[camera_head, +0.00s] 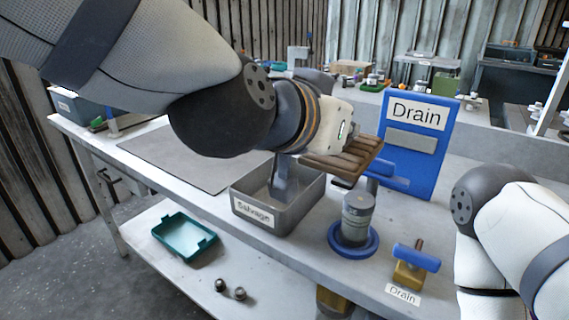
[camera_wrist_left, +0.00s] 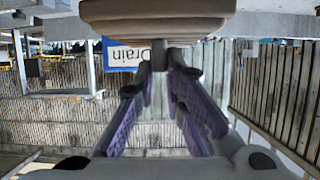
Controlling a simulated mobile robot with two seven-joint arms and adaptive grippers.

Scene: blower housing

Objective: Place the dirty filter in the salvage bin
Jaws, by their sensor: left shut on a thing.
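My left gripper (camera_head: 340,124) is above the bench, past the right side of the salvage bin. It is shut on the dirty filter (camera_head: 346,158), a brown slatted block that sits just below it. In the left wrist view the gripper (camera_wrist_left: 165,68) has its purple-padded fingers drawn together at the tips, and the filter (camera_wrist_left: 155,18) fills the top edge. The grey metal salvage bin (camera_head: 283,215), labelled "Salvage", stands below and left of the filter. A grey upright piece shows in it, partly hidden by my arm. My right gripper is outside the frames.
A grey cylinder in a blue ring (camera_head: 355,222) stands right of the bin. A blue-handled brass drain valve (camera_head: 413,262) and an upright blue "Drain" panel (camera_head: 428,170) are further right. A grey mat (camera_head: 180,152) lies left. A teal tray (camera_head: 184,234) sits on the lower shelf.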

